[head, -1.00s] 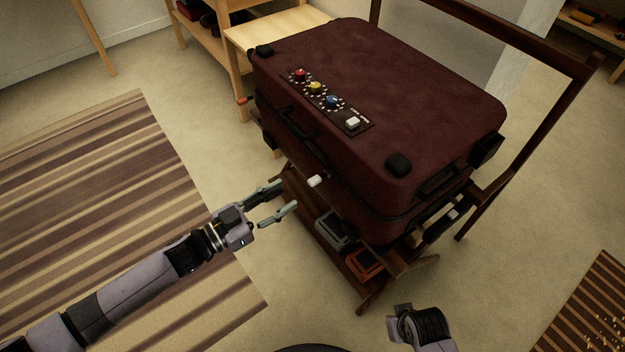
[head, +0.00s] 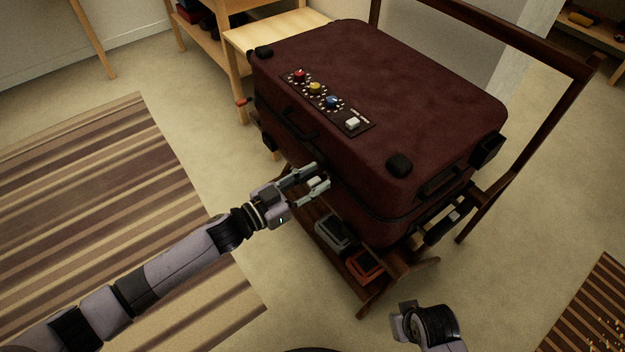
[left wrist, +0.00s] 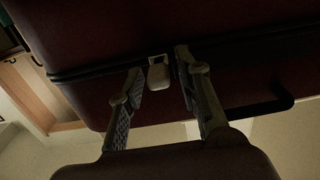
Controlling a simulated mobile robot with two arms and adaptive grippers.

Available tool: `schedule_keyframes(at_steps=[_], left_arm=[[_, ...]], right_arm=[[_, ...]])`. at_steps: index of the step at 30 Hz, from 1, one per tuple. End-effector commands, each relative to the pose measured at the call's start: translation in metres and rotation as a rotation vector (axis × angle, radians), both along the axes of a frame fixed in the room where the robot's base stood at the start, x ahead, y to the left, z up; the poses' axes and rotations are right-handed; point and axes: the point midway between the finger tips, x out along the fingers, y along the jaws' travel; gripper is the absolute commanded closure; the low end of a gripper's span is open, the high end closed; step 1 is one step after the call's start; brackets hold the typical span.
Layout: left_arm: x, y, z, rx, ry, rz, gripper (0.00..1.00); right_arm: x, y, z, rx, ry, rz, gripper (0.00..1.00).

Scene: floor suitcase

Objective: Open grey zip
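The maroon suitcase (head: 410,90) lies flat and closed on a dark wooden rack. The zip tab (head: 314,182), pale grey-white, sits at the seam on its near left side. My left gripper (head: 322,176) is open at the seam, with its fingers on either side of the tab. In the left wrist view the tab (left wrist: 158,76) hangs between the two open fingertips (left wrist: 158,72), with gaps visible beside it. My right gripper does not show; only part of my right arm is at the bottom of the head view.
A panel with red, yellow and blue knobs and a white switch (head: 352,123) is on the lid. A black handle (head: 300,132) projects from the near side. Grey (head: 335,232) and orange (head: 366,266) items sit on the rack's lower shelf. A striped rug (head: 110,210) lies left.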

Motion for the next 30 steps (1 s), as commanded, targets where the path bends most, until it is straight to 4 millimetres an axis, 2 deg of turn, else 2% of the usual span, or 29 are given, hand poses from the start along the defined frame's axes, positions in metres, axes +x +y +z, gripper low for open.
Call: schedule_keyframes(at_steps=[1,13,30], left_arm=[[-0.0001,0.0002,0.0,0.0,0.0,0.0,0.74],[-0.0002,0.0003,-0.0001,0.0,0.0,0.0,1.0],[-0.0006,0.0002,-0.0001,-0.001,0.001,0.0,1.0]], right_arm=[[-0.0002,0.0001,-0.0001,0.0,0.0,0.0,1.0],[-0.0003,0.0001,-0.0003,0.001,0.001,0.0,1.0],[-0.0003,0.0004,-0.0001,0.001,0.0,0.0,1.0]])
